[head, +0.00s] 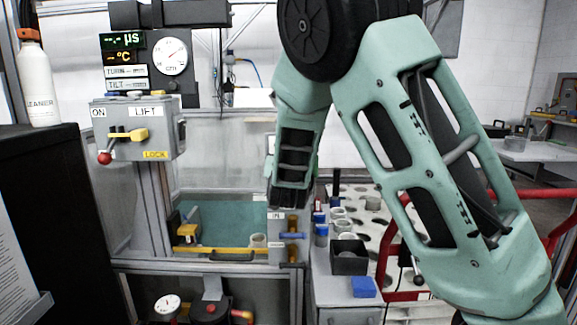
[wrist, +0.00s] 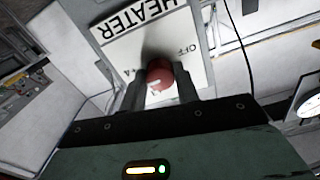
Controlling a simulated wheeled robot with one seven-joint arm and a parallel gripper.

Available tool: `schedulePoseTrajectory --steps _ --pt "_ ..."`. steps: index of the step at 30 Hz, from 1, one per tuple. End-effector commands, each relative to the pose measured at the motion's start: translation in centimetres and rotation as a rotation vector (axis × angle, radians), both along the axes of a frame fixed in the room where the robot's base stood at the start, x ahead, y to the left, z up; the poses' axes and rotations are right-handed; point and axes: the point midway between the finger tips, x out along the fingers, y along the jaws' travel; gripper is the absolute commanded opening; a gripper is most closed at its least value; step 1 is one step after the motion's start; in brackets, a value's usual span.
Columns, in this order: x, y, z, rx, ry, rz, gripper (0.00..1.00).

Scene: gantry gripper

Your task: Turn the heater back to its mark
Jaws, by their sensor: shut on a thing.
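The heater knob (wrist: 161,74) is red and round and shows in the wrist view, with a pale mark on its face. It sits on a white plate (wrist: 128,52) lettered HEATER, with OFF on the right and a 4 at the left. The plate appears upside down in this view. My gripper (wrist: 161,88) has one dark finger on each side of the knob and is shut on it. The fingers hide part of the plate around the knob. I cannot make out the heater or my fingertips in the head view, where my arm covers much of the scene.
In the head view, a control box (head: 137,133) marked LIFT stands at the left, below a dial (head: 171,56). A black bin (head: 349,258) and a blue block (head: 364,287) are on the bench. In the wrist view, a black cable (wrist: 240,45) hangs right of the plate.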

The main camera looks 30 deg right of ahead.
Motion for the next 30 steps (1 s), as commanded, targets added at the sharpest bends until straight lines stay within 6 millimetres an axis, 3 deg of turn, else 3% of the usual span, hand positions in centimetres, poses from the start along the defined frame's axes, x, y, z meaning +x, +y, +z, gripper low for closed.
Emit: schedulePoseTrajectory --steps 18,19,21,30 --pt "-0.06 0.11 -0.3 0.038 -0.016 0.001 0.08" --pt "-0.06 0.11 -0.3 0.038 -0.016 0.001 0.36" --pt "-0.05 0.1 -0.28 0.037 -0.017 0.001 0.52" --pt "-0.11 0.12 -0.11 0.036 -0.021 0.001 0.52"
